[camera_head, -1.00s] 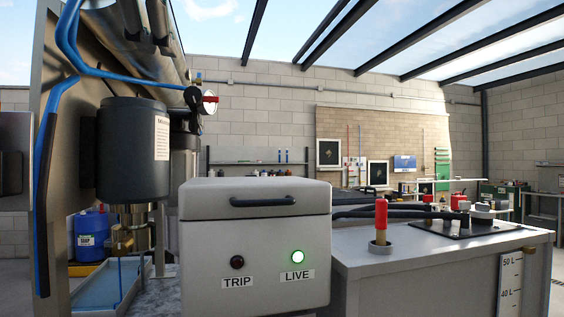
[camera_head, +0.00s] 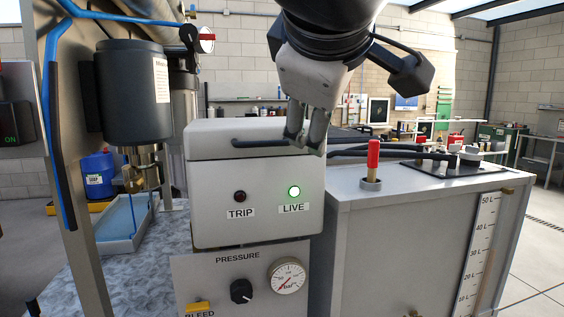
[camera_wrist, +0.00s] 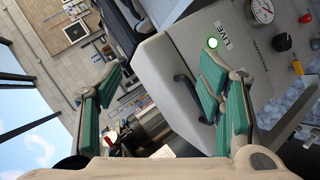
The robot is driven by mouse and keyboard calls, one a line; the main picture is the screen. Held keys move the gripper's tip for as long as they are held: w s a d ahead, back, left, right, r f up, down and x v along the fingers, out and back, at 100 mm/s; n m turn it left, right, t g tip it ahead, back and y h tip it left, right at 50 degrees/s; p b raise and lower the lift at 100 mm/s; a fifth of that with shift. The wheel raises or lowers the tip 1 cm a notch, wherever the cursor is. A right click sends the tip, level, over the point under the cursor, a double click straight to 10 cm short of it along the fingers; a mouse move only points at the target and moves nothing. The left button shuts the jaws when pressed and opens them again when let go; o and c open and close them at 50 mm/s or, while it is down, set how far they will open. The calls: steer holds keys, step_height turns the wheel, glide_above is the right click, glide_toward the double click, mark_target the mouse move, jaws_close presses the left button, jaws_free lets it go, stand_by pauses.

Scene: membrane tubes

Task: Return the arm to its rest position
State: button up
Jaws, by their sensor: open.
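My gripper (camera_head: 308,128) hangs from the top of the head view, fingers down, in front of the upper right part of a grey control box (camera_head: 215,220). In the wrist view my gripper (camera_wrist: 165,85) shows two green-padded fingers spread wide with nothing held between them. The box (camera_wrist: 180,70) lies beyond the fingers, and its dark handle (camera_wrist: 186,92) shows between them, near the right finger. I cannot tell how far the fingertips are from the box. The LIVE lamp (camera_head: 294,191) glows green and the TRIP lamp (camera_head: 240,196) is dark.
Below the box is a pressure panel (camera_head: 225,275) with a knob and gauge. A tank cabinet (camera_head: 420,240) with a red-topped post (camera_head: 373,160) stands right. A dark cylinder (camera_head: 133,92) and blue hoses are left. Open floor (camera_head: 545,240) shows far right.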

steer(key=s+d+f+m+g+p, duration=0.2)
steer(key=s+d+f+m+g, duration=0.5)
steer(key=d+f, duration=0.55)
steer(key=s+d+f+m+g+y+p, duration=0.1)
steer(key=s+f+m, duration=0.3)
steer(key=s+f, duration=0.6)
steer(key=shift+s+d+f+m+p, duration=0.15)
steer(key=shift+s+d+m+p, duration=0.15)
steer(key=shift+d+m+p, duration=0.2)
